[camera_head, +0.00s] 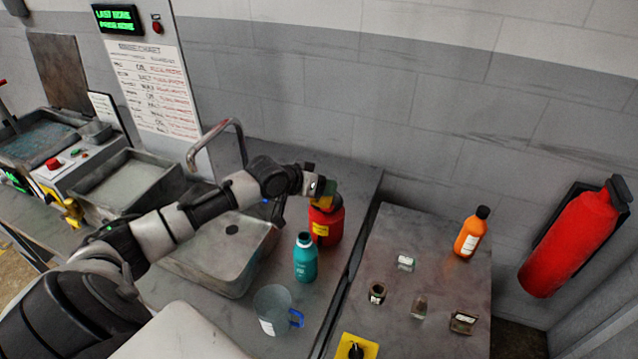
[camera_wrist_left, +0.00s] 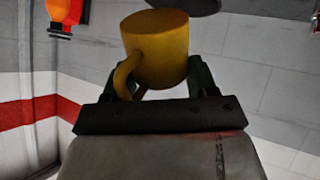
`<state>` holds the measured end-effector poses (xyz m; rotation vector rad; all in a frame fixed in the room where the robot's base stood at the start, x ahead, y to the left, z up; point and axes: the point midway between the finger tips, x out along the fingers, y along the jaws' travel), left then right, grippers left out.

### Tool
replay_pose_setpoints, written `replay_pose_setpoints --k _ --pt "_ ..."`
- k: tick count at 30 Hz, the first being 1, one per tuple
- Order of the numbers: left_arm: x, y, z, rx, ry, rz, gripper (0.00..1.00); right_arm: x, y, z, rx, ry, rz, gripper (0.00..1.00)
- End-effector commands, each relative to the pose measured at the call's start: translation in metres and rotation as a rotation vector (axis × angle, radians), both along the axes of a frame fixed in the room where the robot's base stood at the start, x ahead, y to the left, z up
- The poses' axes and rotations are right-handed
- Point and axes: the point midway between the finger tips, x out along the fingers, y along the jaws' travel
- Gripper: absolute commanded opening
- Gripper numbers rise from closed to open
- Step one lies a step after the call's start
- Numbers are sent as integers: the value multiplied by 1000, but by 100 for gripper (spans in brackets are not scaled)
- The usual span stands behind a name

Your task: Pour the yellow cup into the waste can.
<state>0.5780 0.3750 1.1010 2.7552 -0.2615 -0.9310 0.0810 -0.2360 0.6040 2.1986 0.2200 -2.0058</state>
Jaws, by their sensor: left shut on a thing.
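My left gripper (camera_head: 313,186) is shut on the yellow cup (camera_wrist_left: 158,48). In the head view the cup (camera_head: 329,188) is a small, partly hidden yellow patch at the gripper's end. In the left wrist view its handle points left, between the dark fingers of the gripper (camera_wrist_left: 163,78). The waste can appears to be the red can (camera_head: 326,222) with a yellow label, on the counter beside the sink. The cup overlaps its top in the head view; I cannot tell the gap. The cup's contents are hidden. My right gripper is not in view.
A teal bottle (camera_head: 305,259) stands just in front of the red can, with a clear jug (camera_head: 272,309) with a blue handle nearer. A metal sink (camera_head: 222,262) with a tall faucet (camera_head: 215,135) lies left. The right table (camera_head: 398,250) holds an orange bottle (camera_head: 470,232) and several small items.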

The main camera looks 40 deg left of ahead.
Motion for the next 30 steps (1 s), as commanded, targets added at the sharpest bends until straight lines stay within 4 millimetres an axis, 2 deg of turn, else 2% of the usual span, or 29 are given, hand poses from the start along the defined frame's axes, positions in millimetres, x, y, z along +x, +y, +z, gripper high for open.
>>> replay_pose_setpoints --k 30 --pt "6 1 7 -45 184 1 24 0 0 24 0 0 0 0"
